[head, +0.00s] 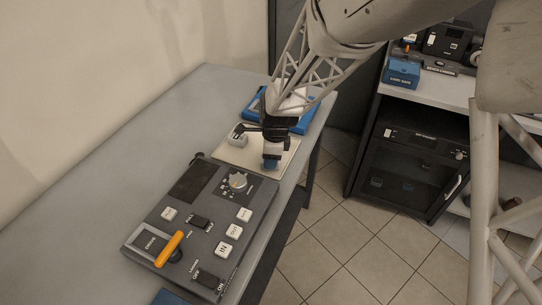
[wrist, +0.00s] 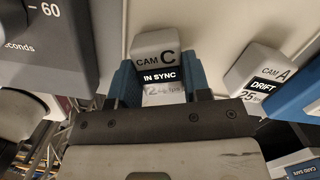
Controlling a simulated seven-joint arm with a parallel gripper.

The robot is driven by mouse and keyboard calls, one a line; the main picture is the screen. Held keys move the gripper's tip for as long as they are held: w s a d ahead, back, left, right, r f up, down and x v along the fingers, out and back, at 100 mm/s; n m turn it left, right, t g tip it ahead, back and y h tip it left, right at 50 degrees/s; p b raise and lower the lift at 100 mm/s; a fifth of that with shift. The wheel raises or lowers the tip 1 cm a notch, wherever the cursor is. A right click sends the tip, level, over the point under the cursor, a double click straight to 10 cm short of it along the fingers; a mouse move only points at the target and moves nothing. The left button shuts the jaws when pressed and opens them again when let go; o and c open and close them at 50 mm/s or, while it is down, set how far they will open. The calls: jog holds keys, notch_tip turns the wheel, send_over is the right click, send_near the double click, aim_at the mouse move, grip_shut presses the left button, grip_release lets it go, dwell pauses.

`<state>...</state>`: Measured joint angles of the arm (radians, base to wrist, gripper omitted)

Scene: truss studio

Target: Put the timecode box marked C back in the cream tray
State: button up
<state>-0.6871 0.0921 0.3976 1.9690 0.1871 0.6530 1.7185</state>
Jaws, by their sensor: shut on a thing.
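The timecode box marked C (wrist: 158,60) is a small off-white box reading "CAM C" and "IN SYNC" in the wrist view. My gripper (wrist: 160,88) is shut on it, with a blue finger on each side. In the head view my gripper (head: 271,160) points down over the cream tray (head: 232,154), and I cannot make out the held box there. The wrist view shows the cream surface (wrist: 220,25) behind the box; I cannot tell whether the box touches it. A second box, marked "CAM A" and "DRIFT" (wrist: 258,78), stands to the right in that view.
A small pale box (head: 239,137) stands on the tray, left of my gripper. A dark control panel (head: 200,232) with an orange lever (head: 169,249) lies in front. A blue object (head: 304,122) lies behind the tray. The grey table (head: 150,125) is clear at left.

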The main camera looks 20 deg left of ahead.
jog(key=o, duration=1)
jog(key=shift+f, duration=0.1)
jog(key=shift+o, duration=0.2)
notch_tip(320, 180, up, 12)
jog(key=d, duration=0.1)
jog(key=shift+w+d, duration=0.2)
jog(key=shift+w, duration=0.05)
dwell(0.4)
